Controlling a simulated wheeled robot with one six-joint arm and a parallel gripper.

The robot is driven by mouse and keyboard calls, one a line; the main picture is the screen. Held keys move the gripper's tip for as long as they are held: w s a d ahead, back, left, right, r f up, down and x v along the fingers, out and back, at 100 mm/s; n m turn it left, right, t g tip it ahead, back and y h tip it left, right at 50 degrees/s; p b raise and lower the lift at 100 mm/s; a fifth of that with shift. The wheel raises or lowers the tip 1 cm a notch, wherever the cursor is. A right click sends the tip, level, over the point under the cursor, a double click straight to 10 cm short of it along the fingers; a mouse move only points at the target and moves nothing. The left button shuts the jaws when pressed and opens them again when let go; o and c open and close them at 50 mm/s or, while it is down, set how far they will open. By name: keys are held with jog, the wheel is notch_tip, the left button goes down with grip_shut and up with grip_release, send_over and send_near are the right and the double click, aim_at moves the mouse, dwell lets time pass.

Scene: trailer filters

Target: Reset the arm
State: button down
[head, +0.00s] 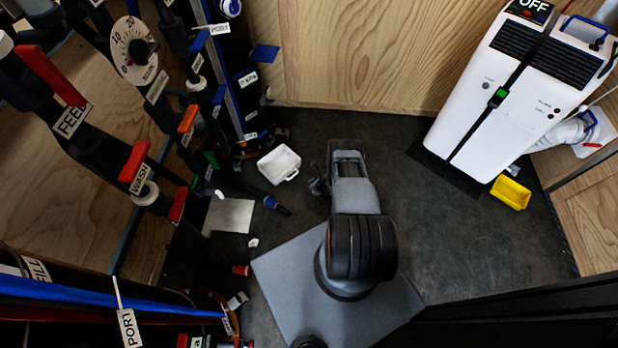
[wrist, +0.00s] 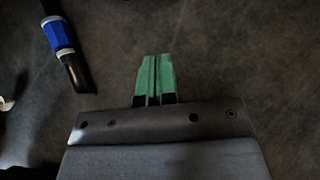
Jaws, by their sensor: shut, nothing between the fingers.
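My arm (head: 352,190) reaches from its base toward the back of the floor and is folded over. My gripper shows in the wrist view (wrist: 155,60), with two green fingers pressed together and nothing between them. Dark bare floor lies beyond the fingertips. In the head view the fingers cannot be made out clearly; my arm hides that area. A black hose end with a blue collar (wrist: 62,38) lies left of the fingers, apart from them. It also shows in the head view (head: 271,203).
A white tray (head: 279,164) and a grey-white plate (head: 229,215) lie left of my arm. Pipes with red handles (head: 133,162) crowd the left. A white machine (head: 520,85) and a yellow tray (head: 510,193) stand right. The floor (head: 440,230) between is clear.

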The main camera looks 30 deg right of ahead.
jog(key=shift+p+v, duration=1)
jog(key=shift+p, duration=0.1)
